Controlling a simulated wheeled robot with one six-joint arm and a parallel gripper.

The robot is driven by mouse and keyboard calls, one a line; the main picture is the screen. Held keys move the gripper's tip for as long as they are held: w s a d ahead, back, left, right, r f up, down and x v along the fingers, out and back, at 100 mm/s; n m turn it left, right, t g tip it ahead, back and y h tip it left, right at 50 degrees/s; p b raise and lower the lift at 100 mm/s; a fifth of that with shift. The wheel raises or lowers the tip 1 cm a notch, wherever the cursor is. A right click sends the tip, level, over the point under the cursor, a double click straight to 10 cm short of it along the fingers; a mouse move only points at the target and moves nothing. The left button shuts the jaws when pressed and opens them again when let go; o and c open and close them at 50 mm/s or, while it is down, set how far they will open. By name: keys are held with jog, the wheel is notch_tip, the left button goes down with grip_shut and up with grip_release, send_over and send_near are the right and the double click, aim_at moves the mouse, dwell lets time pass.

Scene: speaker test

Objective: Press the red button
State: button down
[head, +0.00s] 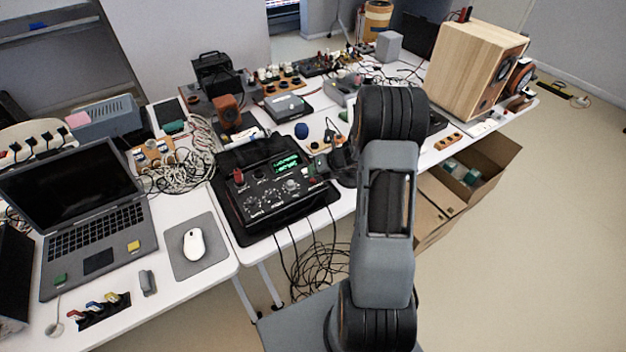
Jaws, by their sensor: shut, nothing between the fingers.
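A black test device (275,190) with a green lit display, knobs and switches lies on a black case on the white table, left of my arm. A small red part (239,176) stands up at the left of its panel, and a smaller red spot (312,183) shows near its right edge. I cannot tell for sure which is the red button. My gripper (328,166) is a small dark shape at the device's right side, partly hidden by my arm. It appears shut and empty, apart from both red parts. Its exact height above the table is unclear.
A laptop (85,205), a mouse (194,244) on a grey pad and coiled cables (185,165) lie to the left. A wooden speaker (475,70) stands at the back right. Cables hang off the front edge. An open cardboard box (440,205) sits below the table.

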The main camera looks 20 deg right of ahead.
aim_at(314, 179)
jog(key=shift+f, duration=0.15)
jog(key=shift+f, duration=0.3)
jog(key=shift+f+b, duration=0.5)
jog(key=shift+b, duration=0.1)
dwell(0.5)
jog(key=shift+r, duration=0.2)
jog(key=shift+r+p, duration=0.8)
jog(key=shift+p, duration=0.15)
notch_tip(314, 179, up, 6)
jog(key=p, duration=0.5)
dwell(0.3)
